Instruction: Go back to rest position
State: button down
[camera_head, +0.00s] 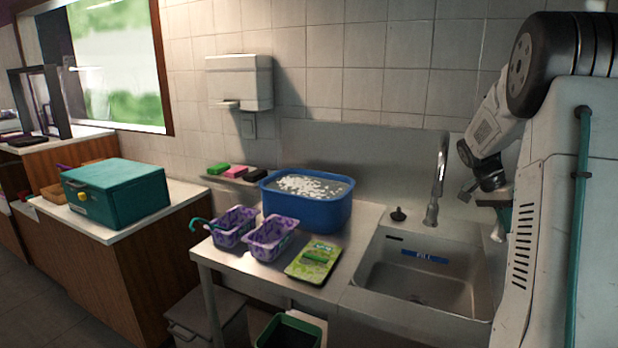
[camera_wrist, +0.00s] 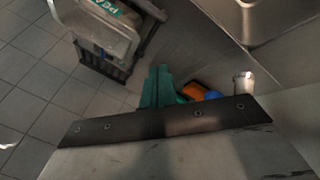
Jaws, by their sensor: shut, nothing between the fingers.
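My gripper (camera_wrist: 158,72) shows in the wrist view as teal fingers, closed together with nothing between them. It points down past a dark edge with screws. In the head view my arm is folded at the right, beside the sink (camera_head: 425,280), and my gripper is mostly hidden there by my own body. My gripper is apart from the things on the counter.
A blue tub (camera_head: 310,212) of water with white pieces, two purple-patterned containers (camera_head: 268,240) and a green packet (camera_head: 314,262) stand on the steel counter. A faucet (camera_head: 437,180) rises behind the sink. A teal box (camera_head: 115,192) sits on the left counter.

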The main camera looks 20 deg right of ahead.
jog(key=s+a+r+n+t+y, duration=0.15)
jog(key=a+n, duration=0.35)
jog(key=a, duration=0.6)
jog(key=s+a+r+n+t, duration=0.1)
jog(key=s+a+r+n, duration=0.2)
jog(key=a, duration=0.9)
jog(key=s+a+n+t+y, duration=0.1)
jog(key=s+a+n, duration=0.2)
jog(key=a+n, duration=0.55)
jog(key=s+a+n+t, duration=0.1)
jog(key=s+a, duration=0.3)
jog(key=a, duration=0.3)
jog(key=s+a+r+n+t, duration=0.1)
jog(key=s+a+t, duration=0.1)
jog(key=s+a, duration=0.2)
jog(key=shift+a+y, duration=0.45)
jog(key=shift+a, duration=1.4)
jog(key=shift+s, duration=0.1)
